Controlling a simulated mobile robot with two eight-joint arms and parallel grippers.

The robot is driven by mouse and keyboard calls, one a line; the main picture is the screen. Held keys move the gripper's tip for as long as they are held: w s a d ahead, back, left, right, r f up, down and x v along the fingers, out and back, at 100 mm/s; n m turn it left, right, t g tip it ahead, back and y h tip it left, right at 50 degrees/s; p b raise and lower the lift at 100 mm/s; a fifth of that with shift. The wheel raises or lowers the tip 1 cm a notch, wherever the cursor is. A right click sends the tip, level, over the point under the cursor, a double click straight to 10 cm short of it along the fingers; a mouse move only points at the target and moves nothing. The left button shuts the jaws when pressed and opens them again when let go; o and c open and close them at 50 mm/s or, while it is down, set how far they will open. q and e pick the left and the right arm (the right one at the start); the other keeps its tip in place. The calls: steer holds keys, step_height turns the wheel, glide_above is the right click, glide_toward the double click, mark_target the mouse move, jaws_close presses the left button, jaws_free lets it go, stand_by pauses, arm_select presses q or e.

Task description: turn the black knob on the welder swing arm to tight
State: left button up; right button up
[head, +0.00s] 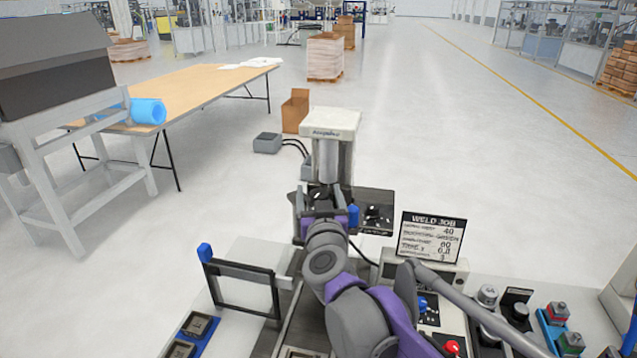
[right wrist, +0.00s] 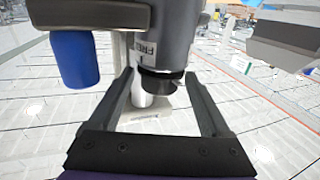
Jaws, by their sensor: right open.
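The welder (head: 333,150) stands ahead of me, with a pale head on a grey column. In the right wrist view, the black knob (right wrist: 160,84) sits at the end of a grey cylindrical swing arm part (right wrist: 165,35). A small label (right wrist: 147,57) beside it appears upside down and seems to read FREE. My right gripper (right wrist: 160,78) is open, with one finger on each side of the knob and visible gaps between. In the head view, my right wrist and arm hide the knob. My left gripper is not in view.
A blue-capped part (right wrist: 73,60) hangs beside the swing arm, close to my right gripper. A WELD JOB sign (head: 432,237) stands to the right. Open floor lies beyond the welder.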

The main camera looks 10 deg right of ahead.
mark_target(320, 189)
steer(key=shift+w+d, duration=0.15)
steer(key=shift+w, duration=1.5)
jaws_close()
steer(key=m+h+b, duration=0.1)
steer(key=h+b, duration=0.1)
steer(key=shift+s+d+f+m+g+h+b, duration=0.1)
steer(key=shift+d+f+m+g+h+b, duration=0.05)
steer(key=shift+f+m+g+h+b, duration=0.2)
steer(key=shift+d+r+m+g+h+b, duration=0.15)
steer(key=shift+m+g+h+b, duration=0.1)
steer(key=shift+m+h, duration=0.3)
steer(key=shift+d+r+m+g+h+b, duration=0.1)
steer(key=shift+m+h+b, duration=0.15)
steer(key=shift+h, duration=0.45)
steer(key=shift+s+d+r+m+g+h+p, duration=0.15)
steer(key=shift+d+m+g+h+p, duration=0.1)
steer(key=shift+m+g+h, duration=0.9)
steer(key=shift+s+d+f+m+g+h+p, duration=0.1)
steer(key=shift+s+d+m+g+h+p, duration=0.1)
steer(key=shift+m+g+h, duration=0.85)
steer(key=shift+s+d+r+m+g+h+p, duration=0.2)
steer(key=shift+m+g+h, duration=0.55)
steer(key=shift+h, duration=0.75)
steer(key=shift+f, duration=0.1)
